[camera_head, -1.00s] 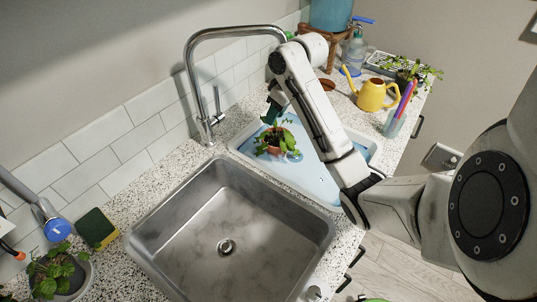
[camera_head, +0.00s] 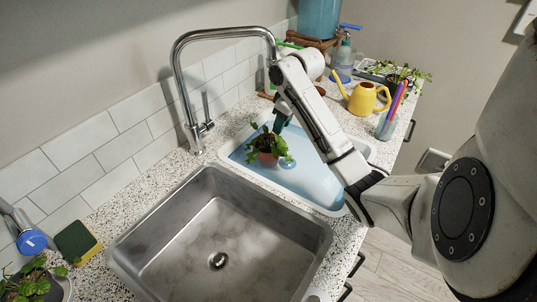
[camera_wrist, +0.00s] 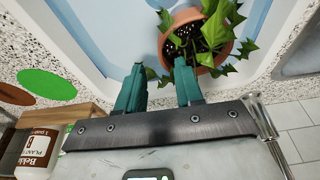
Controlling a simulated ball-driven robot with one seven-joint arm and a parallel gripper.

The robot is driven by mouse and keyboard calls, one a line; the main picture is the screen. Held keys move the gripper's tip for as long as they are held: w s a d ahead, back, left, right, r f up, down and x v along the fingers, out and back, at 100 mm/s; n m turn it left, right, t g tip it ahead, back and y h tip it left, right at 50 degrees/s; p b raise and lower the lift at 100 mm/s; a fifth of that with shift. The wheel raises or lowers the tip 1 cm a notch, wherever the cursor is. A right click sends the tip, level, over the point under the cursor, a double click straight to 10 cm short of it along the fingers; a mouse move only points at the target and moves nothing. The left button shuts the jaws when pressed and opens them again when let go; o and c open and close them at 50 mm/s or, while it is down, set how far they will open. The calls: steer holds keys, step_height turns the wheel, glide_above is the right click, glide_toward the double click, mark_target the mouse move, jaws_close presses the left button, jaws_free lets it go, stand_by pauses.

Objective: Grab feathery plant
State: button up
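A leafy green plant in a terracotta pot (camera_head: 268,158) stands in the blue and white tray (camera_head: 318,188) behind the sink. In the wrist view its pot (camera_wrist: 218,62) and pointed leaves lie just beyond my fingertips. My gripper (camera_head: 281,124) is beside the plant's upper right in the head view. In the wrist view my gripper (camera_wrist: 160,72) has its two teal fingers apart, with a leaf tip showing near the gap and the pot not between them. Another leafy plant (camera_head: 35,285) is at the lower left, and a trailing one (camera_head: 402,76) at the back right. I cannot tell which is feathery.
The empty steel sink (camera_head: 222,240) and its faucet (camera_head: 178,75) are in front and to the left. A yellow watering can (camera_head: 364,99), a cup of colored sticks (camera_head: 386,128) and a spray bottle (camera_head: 343,62) stand behind. A sponge (camera_head: 76,242) lies left of the sink.

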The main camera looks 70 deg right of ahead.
steer(key=shift+x, duration=2)
steer(key=shift+a, duration=0.1)
steer(key=shift+c, duration=0.3)
jaws_close()
steer(key=shift+r, duration=0.1)
